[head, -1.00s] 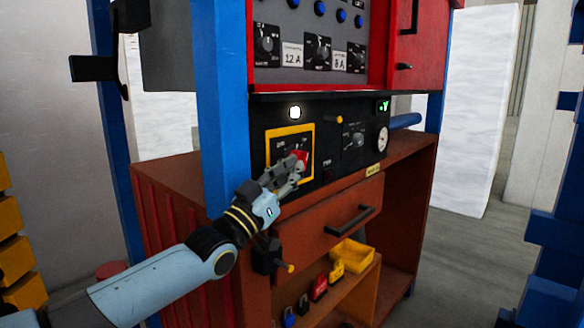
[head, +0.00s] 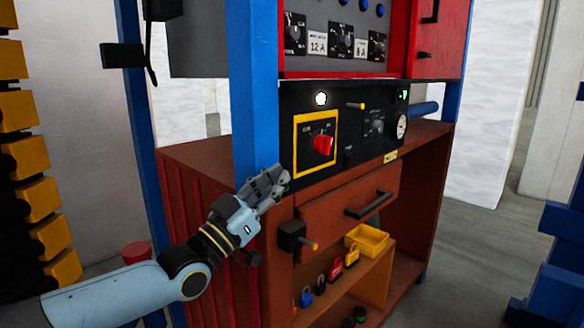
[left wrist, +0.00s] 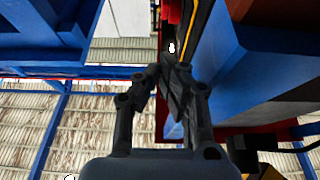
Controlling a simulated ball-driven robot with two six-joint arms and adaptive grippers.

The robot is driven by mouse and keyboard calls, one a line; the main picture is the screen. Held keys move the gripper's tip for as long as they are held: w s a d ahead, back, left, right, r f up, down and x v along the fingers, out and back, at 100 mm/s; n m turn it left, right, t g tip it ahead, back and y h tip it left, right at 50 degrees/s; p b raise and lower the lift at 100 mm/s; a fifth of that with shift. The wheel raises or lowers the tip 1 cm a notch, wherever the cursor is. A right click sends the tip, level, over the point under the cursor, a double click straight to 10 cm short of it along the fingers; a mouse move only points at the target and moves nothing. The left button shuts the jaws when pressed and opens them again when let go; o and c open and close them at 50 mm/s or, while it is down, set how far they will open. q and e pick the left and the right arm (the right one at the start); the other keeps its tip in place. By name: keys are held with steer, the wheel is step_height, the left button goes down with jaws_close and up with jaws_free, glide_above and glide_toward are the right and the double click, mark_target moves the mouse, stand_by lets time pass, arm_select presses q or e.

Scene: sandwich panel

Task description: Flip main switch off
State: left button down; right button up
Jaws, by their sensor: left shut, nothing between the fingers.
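The main switch, a red rotary handle (head: 322,144), sits inside a yellow square frame (head: 296,150) on the black control panel (head: 343,108). Its grip looks tilted; the small labels around it are too small to read. My left gripper (head: 280,178) is below and to the left of the switch, in front of the blue post, shut and empty, apart from the switch. In the left wrist view the closed fingers (left wrist: 172,78) point up along the panel's edge. My right gripper is not in view.
A blue post (head: 252,90) stands left of the panel. Below are a drawer with a dark handle (head: 368,204), a black box with a yellow-tipped lever (head: 292,236), a yellow bin (head: 367,240) and several padlocks on a shelf. Open floor lies to the right.

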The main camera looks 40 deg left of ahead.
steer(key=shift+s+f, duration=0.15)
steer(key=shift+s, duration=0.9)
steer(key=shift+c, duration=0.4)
